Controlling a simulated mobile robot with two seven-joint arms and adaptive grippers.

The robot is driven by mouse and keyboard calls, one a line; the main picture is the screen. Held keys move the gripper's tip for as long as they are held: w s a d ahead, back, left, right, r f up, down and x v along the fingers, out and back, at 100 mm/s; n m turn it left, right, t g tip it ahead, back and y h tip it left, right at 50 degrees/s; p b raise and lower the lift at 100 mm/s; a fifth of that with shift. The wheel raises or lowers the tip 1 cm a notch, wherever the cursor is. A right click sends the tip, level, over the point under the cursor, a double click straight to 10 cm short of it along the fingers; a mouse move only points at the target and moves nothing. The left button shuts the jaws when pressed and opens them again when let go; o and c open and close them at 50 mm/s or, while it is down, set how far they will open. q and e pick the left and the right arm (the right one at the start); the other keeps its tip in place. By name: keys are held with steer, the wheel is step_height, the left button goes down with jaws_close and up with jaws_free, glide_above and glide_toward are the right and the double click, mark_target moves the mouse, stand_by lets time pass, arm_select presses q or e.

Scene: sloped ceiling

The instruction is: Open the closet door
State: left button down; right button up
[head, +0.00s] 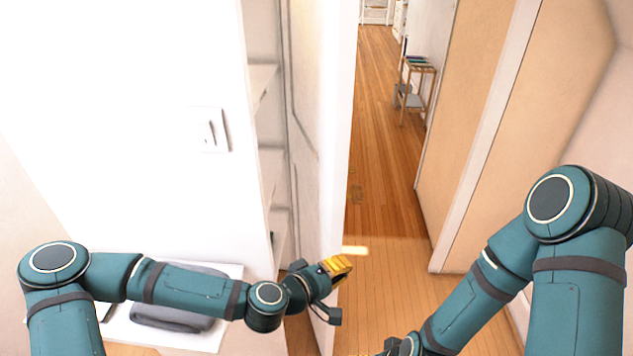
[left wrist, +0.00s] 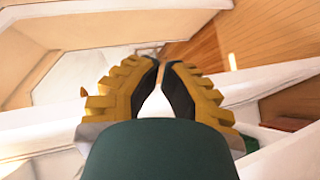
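The closet stands left of centre in the head view, with shelves (head: 262,88) showing in its opening. A tall white panel (head: 325,110), which looks like the closet door, stands swung out to the right of the shelves. My left gripper (head: 341,268) is at the lower part of this panel, by its right edge; I cannot tell if it touches it. In the left wrist view its yellow-backed fingers (left wrist: 161,66) come together at the tips with nothing seen between them. The right arm reaches to the bottom edge of the head view, and its fingers are out of frame.
A white wall face with a small plate (head: 212,130) fills the left. A white table (head: 195,341) with a grey item is below it. A beige wall (head: 455,110) bounds the right.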

mark_target(324, 173)
arm_select(q)
steer(key=w+a+r+n+t+y, duration=0.3)
steer(key=w+a+r+n+t, duration=0.3)
steer(key=a+r, duration=0.55)
steer(key=shift+m, duration=0.3)
steer(key=x, duration=0.3)
steer(key=b+x, duration=0.1)
steer(key=x, duration=0.7)
steer(key=shift+d+r, duration=0.25)
steer(key=shift+d, duration=0.1)
